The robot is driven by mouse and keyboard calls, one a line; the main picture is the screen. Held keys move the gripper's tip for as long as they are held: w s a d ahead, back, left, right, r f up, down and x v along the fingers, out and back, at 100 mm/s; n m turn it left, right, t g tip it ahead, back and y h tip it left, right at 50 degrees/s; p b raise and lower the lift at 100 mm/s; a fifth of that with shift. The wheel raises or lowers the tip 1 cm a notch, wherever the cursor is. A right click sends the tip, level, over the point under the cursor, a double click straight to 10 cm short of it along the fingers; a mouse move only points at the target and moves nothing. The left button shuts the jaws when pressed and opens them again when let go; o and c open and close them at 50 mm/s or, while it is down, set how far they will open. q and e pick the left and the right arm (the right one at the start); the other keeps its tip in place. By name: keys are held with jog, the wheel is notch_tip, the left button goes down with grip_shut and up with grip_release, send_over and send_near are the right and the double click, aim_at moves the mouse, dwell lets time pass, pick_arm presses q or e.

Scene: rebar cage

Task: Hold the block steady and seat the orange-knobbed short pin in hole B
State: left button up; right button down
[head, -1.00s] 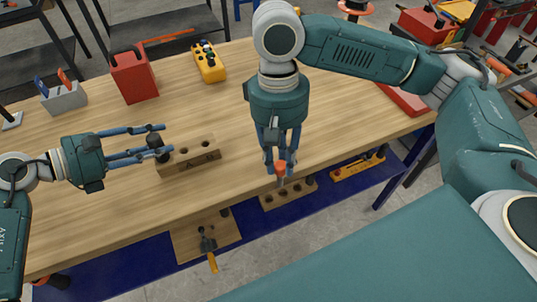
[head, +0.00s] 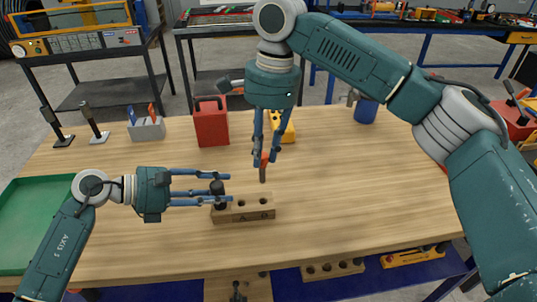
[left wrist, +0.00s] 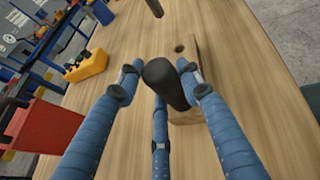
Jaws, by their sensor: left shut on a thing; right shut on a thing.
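The wooden block (head: 229,216) lies on the workbench. Two open holes show in its top, with letters on its front that look like A and B. A black knob (head: 217,187) stands at its left end. My left gripper (head: 222,189) is shut on this knob from the left; the left wrist view shows the knob (left wrist: 167,83) between the fingers. My right gripper (head: 264,158) points down, shut on the orange-knobbed short pin (head: 263,174). The pin hangs upright, its dark tip apart from the block, above its right end in the picture. The tip's depth relative to hole B is unclear.
A red box (head: 210,126), a grey holder (head: 147,130) and a yellow box (head: 288,133) stand at the back. A green tray (head: 38,215) is at the left. The bench right of the block is clear.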

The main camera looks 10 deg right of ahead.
aim_at(264, 182)
jog(key=shift+f, duration=2.9)
jog(key=shift+f, duration=2.1)
jog(key=c, duration=1.4)
grip_release()
notch_tip(264, 182, up, 12)
jog(key=d, duration=0.1)
jog(key=shift+w+d, duration=0.25)
jog(key=shift+f, duration=0.1)
